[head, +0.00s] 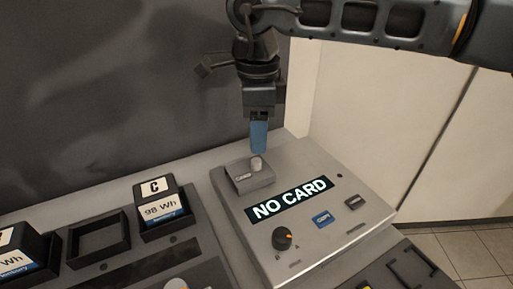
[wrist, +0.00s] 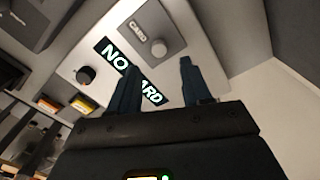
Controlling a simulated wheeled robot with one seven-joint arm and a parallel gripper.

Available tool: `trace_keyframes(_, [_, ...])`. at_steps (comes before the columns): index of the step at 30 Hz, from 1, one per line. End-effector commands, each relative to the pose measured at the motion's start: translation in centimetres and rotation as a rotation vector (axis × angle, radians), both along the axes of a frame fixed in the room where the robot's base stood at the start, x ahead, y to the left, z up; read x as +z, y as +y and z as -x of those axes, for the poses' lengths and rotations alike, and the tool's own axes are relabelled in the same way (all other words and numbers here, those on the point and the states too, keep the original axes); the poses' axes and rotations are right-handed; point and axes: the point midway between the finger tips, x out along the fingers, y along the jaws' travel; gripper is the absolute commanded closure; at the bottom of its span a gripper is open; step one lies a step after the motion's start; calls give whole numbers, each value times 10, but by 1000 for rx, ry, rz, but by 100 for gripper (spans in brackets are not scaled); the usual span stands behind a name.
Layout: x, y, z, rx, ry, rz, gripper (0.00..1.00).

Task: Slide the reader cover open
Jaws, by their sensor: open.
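The card reader (head: 300,240) is a light grey box with a display reading NO CARD (head: 289,199). Its cover (head: 249,177) is a small grey block labelled CARD, with a round light knob (head: 256,163) on top, at the reader's back left. In the wrist view the cover (wrist: 150,25) and knob (wrist: 159,48) lie beyond the fingertips. My gripper (head: 259,151) points down just above the knob, with blue fingers. In the wrist view my gripper (wrist: 158,72) is open, with nothing between its fingers. Whether a fingertip touches the knob cannot be told.
A dark knob (head: 283,238), a blue button (head: 322,219) and a grey button (head: 354,202) sit on the reader's front. At left, a dark charger tray (head: 185,258) holds a battery (head: 160,205) marked C. A dark wall stands close behind.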

Motion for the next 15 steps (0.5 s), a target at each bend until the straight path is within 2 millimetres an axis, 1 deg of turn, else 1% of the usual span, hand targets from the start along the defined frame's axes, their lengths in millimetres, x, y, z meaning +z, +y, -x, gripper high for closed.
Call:
trace_keyframes(3, [-19, 0, 1, -1, 3, -2, 52])
trace_keyframes(9, [-46, 1, 1, 0, 3, -3, 52])
trace_keyframes(15, [-59, 1, 1, 0, 2, -2, 52])
